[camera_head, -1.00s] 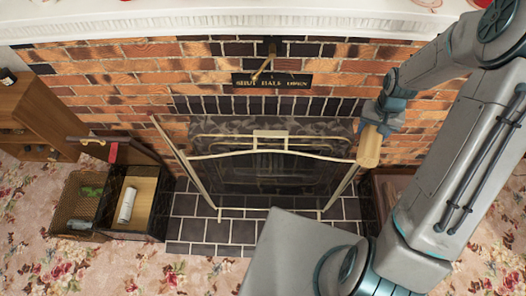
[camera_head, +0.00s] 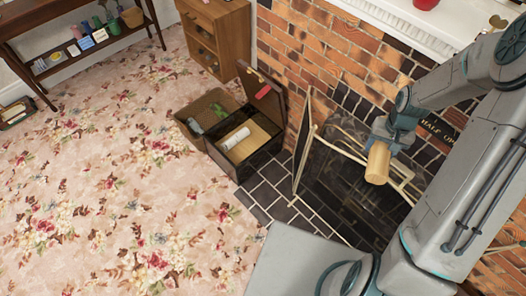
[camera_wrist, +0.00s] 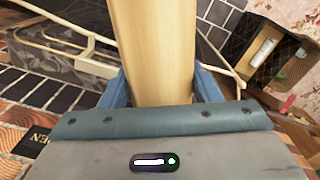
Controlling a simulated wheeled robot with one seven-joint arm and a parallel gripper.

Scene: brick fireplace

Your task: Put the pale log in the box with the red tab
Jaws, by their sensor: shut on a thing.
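My gripper (camera_head: 392,138) is shut on the pale log (camera_head: 378,163) and holds it in the air in front of the fireplace screen. In the wrist view the log (camera_wrist: 155,45) fills the space between the two blue fingers and runs out of the top of the picture. The box with the red tab (camera_head: 256,150) stands left of the fireplace, well apart from the log. Its lid is up, with the red tab (camera_head: 263,92) on it. A white roll lies inside on a pale brown bottom. The box also shows at the upper right of the wrist view (camera_wrist: 240,62).
A wicker basket (camera_head: 186,125) with green and grey things touches the box's left side. The folding fire screen (camera_head: 303,150) stands between log and box. A wooden cabinet (camera_head: 215,35) is behind. The flowered carpet (camera_head: 120,190) at left is open.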

